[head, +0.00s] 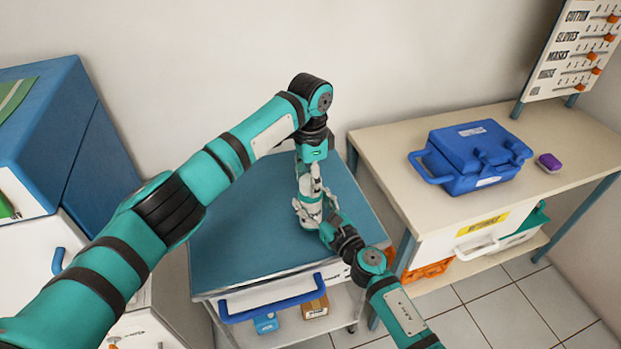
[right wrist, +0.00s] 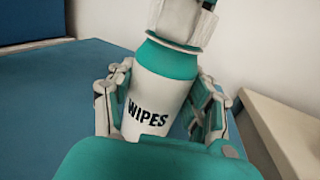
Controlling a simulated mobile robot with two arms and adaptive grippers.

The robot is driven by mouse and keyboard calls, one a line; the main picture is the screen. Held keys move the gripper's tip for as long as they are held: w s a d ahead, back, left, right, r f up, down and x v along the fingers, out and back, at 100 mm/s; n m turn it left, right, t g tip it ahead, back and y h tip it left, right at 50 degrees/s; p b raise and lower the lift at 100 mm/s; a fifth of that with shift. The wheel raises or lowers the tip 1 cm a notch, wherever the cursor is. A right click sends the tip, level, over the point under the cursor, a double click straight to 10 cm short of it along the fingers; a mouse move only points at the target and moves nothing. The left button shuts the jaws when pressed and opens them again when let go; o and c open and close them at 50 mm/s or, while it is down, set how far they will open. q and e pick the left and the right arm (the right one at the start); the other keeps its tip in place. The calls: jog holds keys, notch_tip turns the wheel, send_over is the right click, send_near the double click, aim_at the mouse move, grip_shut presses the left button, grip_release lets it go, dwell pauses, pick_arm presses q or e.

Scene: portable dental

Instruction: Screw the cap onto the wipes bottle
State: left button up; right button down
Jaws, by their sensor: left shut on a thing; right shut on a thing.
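The white wipes bottle (right wrist: 150,98) with a teal shoulder and the word WIPES stands near upright in the right wrist view. My right gripper (right wrist: 160,90) is shut around its body, one finger on each side. In the head view my right gripper (head: 314,212) is low over the blue cart top. My left gripper (head: 312,172) points straight down above it. In the right wrist view my left gripper (right wrist: 186,14) is shut on a pale cap (right wrist: 175,42) at the bottle's top. The cap looks in line with the neck; whether its threads engage is hidden.
The blue-topped cart (head: 240,245) is mostly bare around the bottle. A beige table (head: 385,140) on the right bears a blue case (head: 475,152) and a purple item (head: 549,163). A blue cabinet (head: 50,125) stands at the left, and the wall is close behind.

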pick_arm(q)
jog(key=m, duration=0.6)
jog(key=o, duration=1.4)
notch_tip(320, 180, up, 12)
jog(key=shift+f, duration=0.1)
pick_arm(e)
jog(key=shift+c, duration=2.2)
grip_release()
